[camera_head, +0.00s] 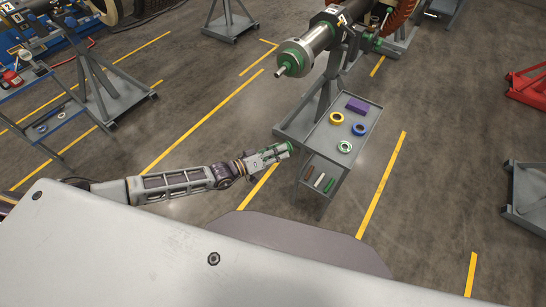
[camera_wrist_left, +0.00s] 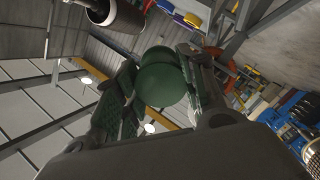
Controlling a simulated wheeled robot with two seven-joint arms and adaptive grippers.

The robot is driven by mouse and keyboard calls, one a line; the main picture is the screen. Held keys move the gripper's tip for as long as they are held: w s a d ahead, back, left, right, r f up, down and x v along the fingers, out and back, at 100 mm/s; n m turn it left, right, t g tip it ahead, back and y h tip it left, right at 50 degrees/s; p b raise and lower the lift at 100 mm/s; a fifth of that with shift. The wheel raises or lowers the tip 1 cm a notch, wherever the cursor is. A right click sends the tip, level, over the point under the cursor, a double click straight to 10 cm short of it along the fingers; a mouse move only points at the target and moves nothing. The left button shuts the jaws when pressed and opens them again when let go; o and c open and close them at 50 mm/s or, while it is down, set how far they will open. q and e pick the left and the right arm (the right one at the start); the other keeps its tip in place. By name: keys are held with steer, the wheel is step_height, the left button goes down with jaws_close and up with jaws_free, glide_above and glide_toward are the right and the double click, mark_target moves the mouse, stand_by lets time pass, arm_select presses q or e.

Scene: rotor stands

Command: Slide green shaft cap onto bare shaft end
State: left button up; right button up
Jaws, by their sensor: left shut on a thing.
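The bare shaft end (camera_head: 282,71) is a silver stub with a green ring around it, sticking out toward the lower left from a stand at the top middle. A dark round cylinder end in the left wrist view (camera_wrist_left: 116,14) looks like the shaft. My left gripper (camera_head: 284,150) is below the shaft end, clearly apart from it. It is shut on the green shaft cap (camera_wrist_left: 161,77), which sits between both fingers in the wrist view. In the head view only a small green part of the cap shows at the fingertips. My right gripper is not in view.
A grey trolley (camera_head: 318,155) stands just right of my left gripper. Another stand (camera_head: 112,95) is at left. Open floor lies between.

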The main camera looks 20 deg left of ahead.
arm_select(q)
steer(key=w+a+r+n+t+y, duration=0.5)
steer(key=w+a+r, duration=0.6)
steer(key=w, duration=0.4)
steer(key=shift+w+a+r+y+p, duration=0.35)
steer(key=shift+w+r+p, duration=0.1)
steer(key=shift+r, duration=0.25)
steer(key=shift+w, duration=0.2)
steer(key=b+x, duration=0.1)
steer(key=x, duration=0.3)
steer(key=shift+w+d+b, duration=0.15)
steer(key=shift+w+b, duration=0.1)
steer(key=shift+b, duration=0.1)
stand_by(0.5)
steer(key=shift+x, duration=1.15)
stand_by(1.1)
steer(key=shift+b+x, duration=0.75)
steer(key=shift+x, duration=0.7)
stand_by(0.6)
